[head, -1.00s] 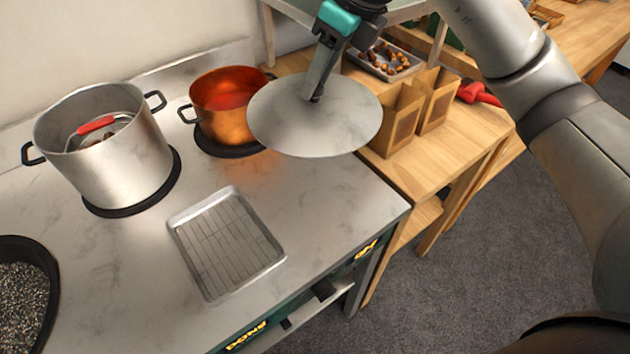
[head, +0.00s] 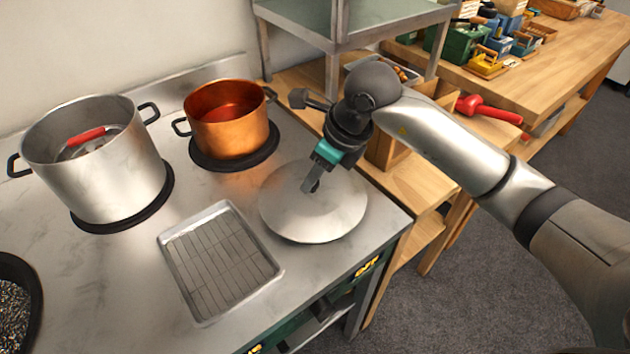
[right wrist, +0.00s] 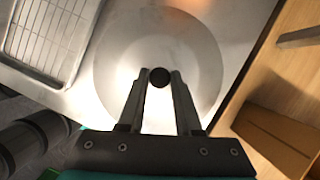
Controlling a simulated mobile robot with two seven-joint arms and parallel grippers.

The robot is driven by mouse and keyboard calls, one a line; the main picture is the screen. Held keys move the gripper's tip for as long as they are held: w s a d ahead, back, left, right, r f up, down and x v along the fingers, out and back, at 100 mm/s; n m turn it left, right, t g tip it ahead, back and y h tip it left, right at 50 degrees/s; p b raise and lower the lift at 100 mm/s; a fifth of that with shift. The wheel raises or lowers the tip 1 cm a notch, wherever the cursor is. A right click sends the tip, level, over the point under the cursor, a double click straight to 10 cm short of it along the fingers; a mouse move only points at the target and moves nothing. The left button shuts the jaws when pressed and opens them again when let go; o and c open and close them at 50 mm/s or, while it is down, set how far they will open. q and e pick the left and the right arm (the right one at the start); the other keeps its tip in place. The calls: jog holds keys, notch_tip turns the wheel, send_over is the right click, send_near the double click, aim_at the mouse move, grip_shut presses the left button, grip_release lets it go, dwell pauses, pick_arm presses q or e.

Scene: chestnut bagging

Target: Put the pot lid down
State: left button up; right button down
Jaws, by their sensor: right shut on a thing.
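The pot lid (head: 335,215) is a round silver disc at the right end of the steel stove top, right of the wire-rack tray. It lies about level, on or just above the surface; I cannot tell whether it touches. My right gripper (head: 311,186) comes down on it from above and is shut on its knob. In the right wrist view the dark round knob (right wrist: 159,77) sits between the two fingertips (right wrist: 160,76), with the lid (right wrist: 205,60) spread below. My left gripper is not in view.
A wire-rack tray (head: 166,243) lies left of the lid. A copper pot (head: 228,135) with red contents and a large steel pot (head: 95,175) stand behind on dark burners. A wooden side table (head: 415,190) and a metal shelf (head: 345,70) are at the right and back.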

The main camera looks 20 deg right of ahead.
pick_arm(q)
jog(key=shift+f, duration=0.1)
pick_arm(e)
jog(key=shift+f, duration=0.75)
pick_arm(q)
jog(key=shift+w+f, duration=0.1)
pick_arm(e)
jog(key=shift+f, duration=0.1)
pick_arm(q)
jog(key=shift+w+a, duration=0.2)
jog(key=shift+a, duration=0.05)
pick_arm(e)
jog(key=c, duration=0.6)
grip_release()
jog(key=shift+s+d+r, duration=0.1)
jog(key=shift+d+r, duration=0.05)
jog(key=shift+r, duration=0.35)
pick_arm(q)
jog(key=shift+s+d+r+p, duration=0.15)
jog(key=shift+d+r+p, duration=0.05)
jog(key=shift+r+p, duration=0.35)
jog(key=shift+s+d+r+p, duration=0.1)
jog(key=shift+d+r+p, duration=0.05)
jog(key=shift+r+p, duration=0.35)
pick_arm(e)
jog(key=v, duration=1.1)
jog(key=shift+s, duration=0.15)
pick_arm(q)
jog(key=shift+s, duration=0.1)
